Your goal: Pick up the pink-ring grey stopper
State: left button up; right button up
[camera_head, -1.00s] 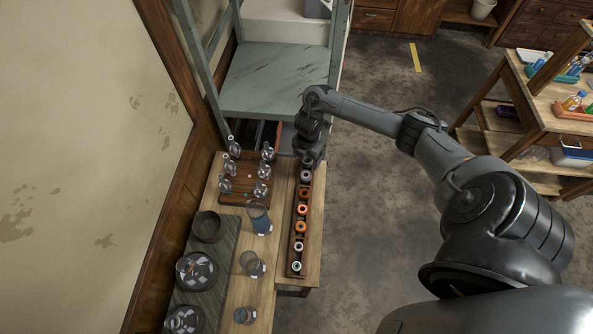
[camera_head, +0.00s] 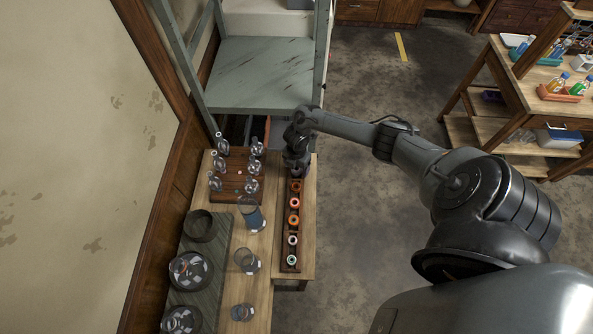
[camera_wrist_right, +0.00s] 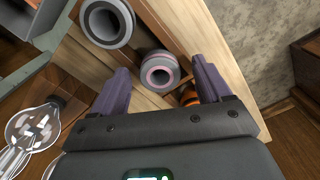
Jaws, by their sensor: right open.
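The pink-ring grey stopper (camera_wrist_right: 160,74) stands in the dark rack, and its pink ring shows in the right wrist view. My right gripper (camera_wrist_right: 160,88) is open, with one purple finger on each side of the stopper. The fingers look apart from it, and how far above it they are I cannot tell. In the head view my right gripper (camera_head: 297,170) is over the far end of the rack (camera_head: 285,228) and hides the stoppers there. My left gripper is not in view.
A plain grey stopper (camera_wrist_right: 107,23) stands beside the pink-ring one, and an orange stopper (camera_wrist_right: 188,97) is on its other side. A wooden rack of glass flasks (camera_head: 234,178) is left of the gripper. A glass beaker (camera_head: 251,215) stands nearby on the table.

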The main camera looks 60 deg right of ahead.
jog(key=shift+c, duration=0.4)
jog(key=c, duration=0.9)
jog(key=shift+r, duration=0.1)
jog(key=shift+r, duration=0.6)
jog(key=r, duration=0.3)
jog(key=shift+s+d, duration=0.3)
jog(key=shift+d, duration=0.1)
jog(key=s+d+r, duration=0.6)
jog(key=s+d, duration=0.1)
jog(key=d, duration=0.1)
jog(key=shift+r, duration=0.25)
